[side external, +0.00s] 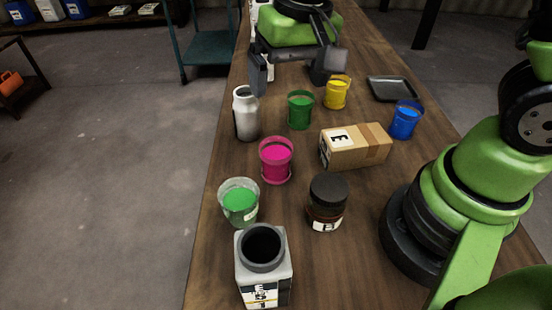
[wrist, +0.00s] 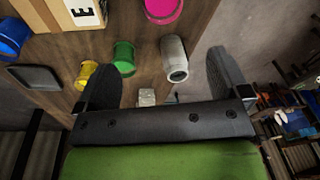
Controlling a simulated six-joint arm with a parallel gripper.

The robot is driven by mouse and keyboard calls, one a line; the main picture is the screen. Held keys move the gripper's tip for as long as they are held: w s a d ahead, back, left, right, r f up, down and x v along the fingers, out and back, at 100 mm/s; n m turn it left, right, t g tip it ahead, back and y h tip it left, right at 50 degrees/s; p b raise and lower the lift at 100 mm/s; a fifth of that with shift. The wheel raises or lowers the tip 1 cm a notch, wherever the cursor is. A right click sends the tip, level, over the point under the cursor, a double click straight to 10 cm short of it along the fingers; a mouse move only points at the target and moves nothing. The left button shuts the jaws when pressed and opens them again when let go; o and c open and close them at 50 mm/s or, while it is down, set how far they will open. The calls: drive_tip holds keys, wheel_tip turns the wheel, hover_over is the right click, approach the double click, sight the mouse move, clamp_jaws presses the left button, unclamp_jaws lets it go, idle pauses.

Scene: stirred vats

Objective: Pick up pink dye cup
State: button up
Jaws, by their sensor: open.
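The pink dye cup (side external: 276,161) stands upright on the wooden table, near the middle of the side view. In the wrist view its pink dye (wrist: 162,8) shows at the top edge, partly cut off. My gripper (side external: 293,82) is open and empty, above the far part of the table, beyond the pink cup. In the wrist view its two fingers (wrist: 170,72) are spread wide with nothing between them touching.
Near the pink cup are a grey metal bottle (side external: 246,115), a dark green cup (side external: 300,111), a cardboard box (side external: 355,146), a light green cup (side external: 239,203) and a dark-lidded jar (side external: 327,204). A yellow cup (side external: 337,93), blue cup (side external: 404,121), black tray (side external: 392,89) and white open container (side external: 263,268) also stand there.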

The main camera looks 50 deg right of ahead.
sight(277, 148)
drive_tip(key=shift+g+h, duration=0.4)
drive_tip(key=shift+g, duration=0.5)
drive_tip(key=f, duration=0.3)
drive_tip(key=a+f, duration=0.1)
drive_tip(key=f, duration=0.3)
drive_tip(key=w+f, duration=0.1)
drive_tip(key=f, duration=0.3)
drive_tip(key=shift+w+a+f, duration=0.1)
drive_tip(key=shift+a+f, duration=0.15)
drive_tip(key=shift+a, duration=0.05)
drive_tip(key=shift+f, duration=3.15)
drive_tip(key=shift+c, duration=0.2)
drive_tip(key=c, duration=1)
